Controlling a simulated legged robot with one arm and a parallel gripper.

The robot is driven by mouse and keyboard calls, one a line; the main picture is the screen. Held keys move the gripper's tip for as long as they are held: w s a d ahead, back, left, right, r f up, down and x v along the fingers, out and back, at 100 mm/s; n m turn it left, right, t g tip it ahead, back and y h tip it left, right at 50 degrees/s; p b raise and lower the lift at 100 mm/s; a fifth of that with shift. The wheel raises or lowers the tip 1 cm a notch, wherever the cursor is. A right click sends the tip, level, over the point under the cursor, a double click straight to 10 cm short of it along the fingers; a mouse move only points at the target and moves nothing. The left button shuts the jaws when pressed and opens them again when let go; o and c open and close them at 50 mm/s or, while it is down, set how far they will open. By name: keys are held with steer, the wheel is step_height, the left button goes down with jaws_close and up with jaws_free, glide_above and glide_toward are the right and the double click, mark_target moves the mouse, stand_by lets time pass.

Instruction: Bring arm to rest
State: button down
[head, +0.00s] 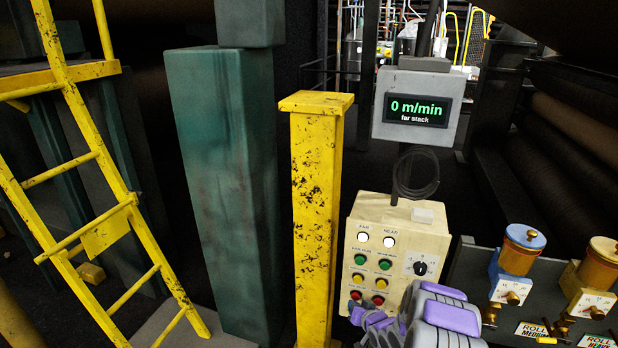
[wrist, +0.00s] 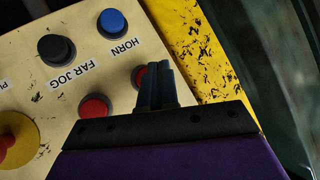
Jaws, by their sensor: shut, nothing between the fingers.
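My arm (head: 440,318), grey with purple pads, shows at the bottom of the head view in front of the cream control box (head: 396,255). In the wrist view, my gripper (wrist: 155,85) is shut and empty, its dark fingers together. They overlap a red button (wrist: 139,76) on the cream panel (wrist: 60,85); I cannot tell if they touch it. A blue HORN button (wrist: 112,21), a black FAR JOG button (wrist: 56,50) and another red button (wrist: 95,107) are nearby.
A speckled yellow post (head: 315,220) stands just left of the control box, with a green column (head: 225,190) and yellow ladder (head: 100,180) further left. Valves with gauges (head: 508,290) stand at right.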

steer(key=s+d+r+g+h, duration=0.2)
steer(key=s+r+g+h, duration=0.3)
steer(key=s+r, duration=1.4)
steer(key=s+a+r+g, duration=0.1)
steer(key=s+r+g, duration=0.2)
steer(key=s, duration=0.9)
steer(key=s+a+r+g, duration=0.1)
steer(key=s+r, duration=0.4)
steer(key=s, duration=0.7)
steer(key=s+a+r+n+g, duration=0.1)
steer(key=s+r+g, duration=0.3)
steer(key=s, duration=0.8)
steer(key=shift+a+r+g+y, duration=0.2)
steer(key=shift+r+g+y, duration=0.1)
